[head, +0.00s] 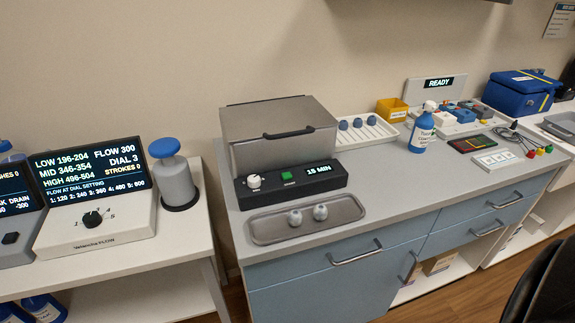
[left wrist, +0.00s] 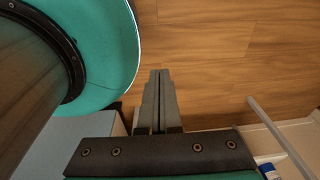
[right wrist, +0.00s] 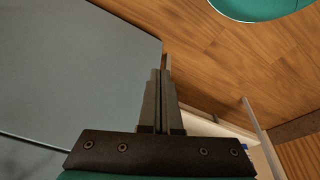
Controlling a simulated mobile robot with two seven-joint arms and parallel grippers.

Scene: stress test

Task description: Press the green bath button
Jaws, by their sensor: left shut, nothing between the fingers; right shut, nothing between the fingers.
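The green bath button (head: 286,177) sits on the black front panel of a grey lidded bath (head: 281,125) in the head view. A white knob (head: 254,181) is to its left and a display reading "15 MIN" (head: 319,170) to its right. The bath lid is down. Neither gripper shows in the head view. My left gripper (left wrist: 160,75) is shut and empty over wooden floor in the left wrist view. My right gripper (right wrist: 160,75) is shut and empty in the right wrist view, with floor and a grey-blue surface behind it.
A grey tray (head: 262,233) with two small round-topped items lies in front of the bath. A flow device (head: 100,239) stands on the left table (head: 170,262).

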